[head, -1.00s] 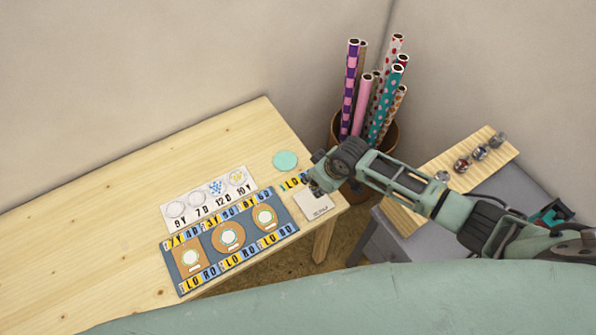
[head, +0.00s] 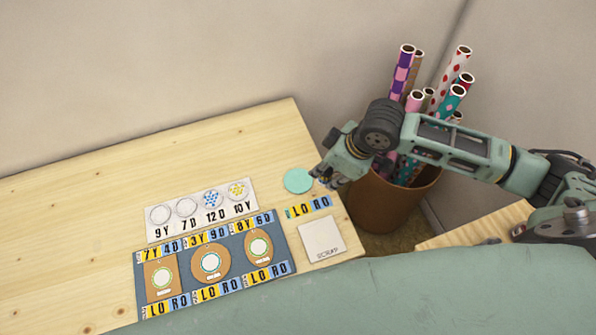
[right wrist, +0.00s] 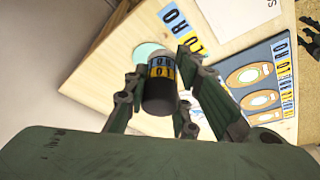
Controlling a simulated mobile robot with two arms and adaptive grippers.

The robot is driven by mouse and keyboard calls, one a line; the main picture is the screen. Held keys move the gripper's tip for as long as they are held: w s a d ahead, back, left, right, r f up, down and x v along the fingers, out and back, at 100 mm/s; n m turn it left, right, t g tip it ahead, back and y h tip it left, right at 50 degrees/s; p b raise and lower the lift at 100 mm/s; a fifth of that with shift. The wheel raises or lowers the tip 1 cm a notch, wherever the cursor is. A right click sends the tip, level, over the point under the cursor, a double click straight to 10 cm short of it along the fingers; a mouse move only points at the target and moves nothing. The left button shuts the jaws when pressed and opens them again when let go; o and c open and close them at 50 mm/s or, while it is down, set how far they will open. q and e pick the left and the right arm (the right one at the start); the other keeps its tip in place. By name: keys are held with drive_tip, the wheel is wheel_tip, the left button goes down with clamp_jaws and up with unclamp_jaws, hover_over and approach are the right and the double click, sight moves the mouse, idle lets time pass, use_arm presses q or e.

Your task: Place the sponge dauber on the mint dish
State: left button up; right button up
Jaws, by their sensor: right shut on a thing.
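The mint dish (head: 298,181) is a flat round pale-green disc on the wooden table, near its right edge. My right gripper (head: 323,179) is just right of the dish in the head view. In the right wrist view my right gripper (right wrist: 158,82) is shut on the sponge dauber (right wrist: 160,95), a dark cylinder with a yellow and blue lettered band. The dauber partly covers the dish (right wrist: 146,52) there. I cannot tell how high it is above the table. A dark green jointed part, perhaps my left gripper, shows at the right edge of the wrist view.
A lettered strip (head: 308,207) and a white scrap pad (head: 321,239) lie near the dish. A blue mat (head: 190,276) with brown cards and a white dotted sheet (head: 172,229) lie further left. A brown bin (head: 385,211) of patterned rolls stands beyond the table's right edge.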

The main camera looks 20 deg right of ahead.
drive_tip(key=w+a+f, duration=0.1)
drive_tip(key=w, duration=0.1)
drive_tip(key=w+a+f, duration=0.2)
drive_tip(key=w+a+f+p, duration=0.1)
drive_tip(key=w, duration=0.1)
drive_tip(key=shift+w+a+f, duration=0.2)
drive_tip(key=shift+w+f, duration=0.1)
drive_tip(key=shift+w+a+f, duration=0.2)
drive_tip(key=shift+w+f, duration=0.1)
wheel_tip(320, 180, down, 4)
drive_tip(key=shift+r+p, duration=0.1)
drive_tip(key=shift+p, duration=0.35)
use_arm(q)
drive_tip(key=shift+w+d+r, duration=0.25)
drive_tip(key=shift+r, duration=0.3)
drive_tip(key=shift+w+d+r, duration=0.2)
drive_tip(key=shift+r, duration=0.35)
drive_tip(key=shift+a, duration=0.15)
use_arm(e)
drive_tip(key=shift+f, duration=0.2)
drive_tip(key=o, duration=1)
use_arm(q)
drive_tip(key=shift+s, duration=0.1)
